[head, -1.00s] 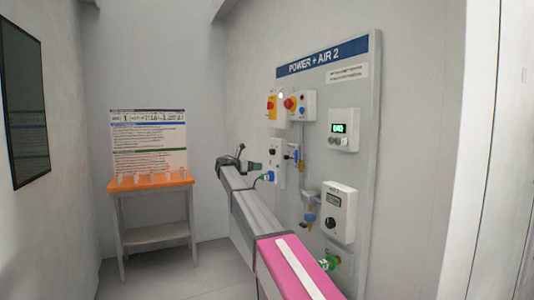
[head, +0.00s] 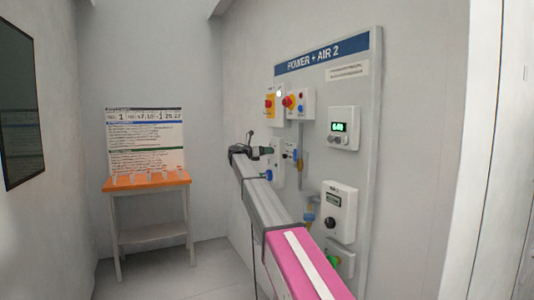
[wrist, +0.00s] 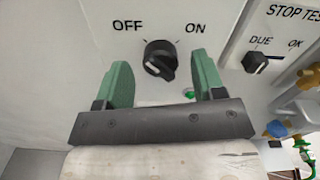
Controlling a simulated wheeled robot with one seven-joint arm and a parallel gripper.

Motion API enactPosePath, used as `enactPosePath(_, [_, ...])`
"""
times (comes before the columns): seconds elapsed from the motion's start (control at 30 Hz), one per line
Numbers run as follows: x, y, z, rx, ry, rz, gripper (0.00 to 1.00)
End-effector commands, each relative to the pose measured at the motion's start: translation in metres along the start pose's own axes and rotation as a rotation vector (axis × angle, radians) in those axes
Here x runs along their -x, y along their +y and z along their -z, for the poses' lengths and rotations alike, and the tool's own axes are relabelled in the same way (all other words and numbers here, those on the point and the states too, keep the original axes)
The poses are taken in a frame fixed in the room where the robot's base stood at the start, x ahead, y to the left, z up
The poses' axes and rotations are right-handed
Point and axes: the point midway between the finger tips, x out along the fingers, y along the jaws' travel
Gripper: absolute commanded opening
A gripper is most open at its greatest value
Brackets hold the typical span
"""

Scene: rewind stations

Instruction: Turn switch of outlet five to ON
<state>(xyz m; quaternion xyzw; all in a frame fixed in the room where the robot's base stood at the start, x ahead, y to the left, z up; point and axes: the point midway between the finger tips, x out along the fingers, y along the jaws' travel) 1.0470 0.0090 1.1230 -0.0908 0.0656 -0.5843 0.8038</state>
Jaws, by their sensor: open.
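A black rotary switch (wrist: 160,60) with a white mark sits on a pale box face, between the printed words OFF and ON. Its white mark lies at the lower left, on the OFF side. No outlet number is readable. My gripper (wrist: 164,72) is open, with one green finger left of the switch and one right of it; contact cannot be told. In the head view my gripper (head: 264,151) is up against the left edge of the panel (head: 362,100), and it hides most of the box there.
A second switch (wrist: 262,62), marked DUE and OK, is to the right, with fittings and a green hose below. The head view shows red emergency buttons (head: 288,101), a green display (head: 339,127), and an orange-topped table (head: 147,181) at the back left.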

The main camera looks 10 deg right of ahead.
Motion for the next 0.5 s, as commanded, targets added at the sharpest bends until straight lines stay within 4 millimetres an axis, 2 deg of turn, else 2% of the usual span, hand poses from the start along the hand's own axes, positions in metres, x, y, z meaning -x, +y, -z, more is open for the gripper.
enactPosePath(0.1, [-0.006, 0.0, 0.0001, 0.0, 0.0, 0.0, 0.63])
enactPosePath(0.37, [-0.0068, 0.0, 0.0002, 0.0, 0.0, 0.0, 0.63])
enactPosePath(0.43, [-0.0067, 0.0001, 0.0002, 0.0, 0.0, -0.001, 0.47])
enactPosePath(0.5, [-0.0067, 0.0001, 0.0002, 0.0, 0.0, 0.0, 0.24])
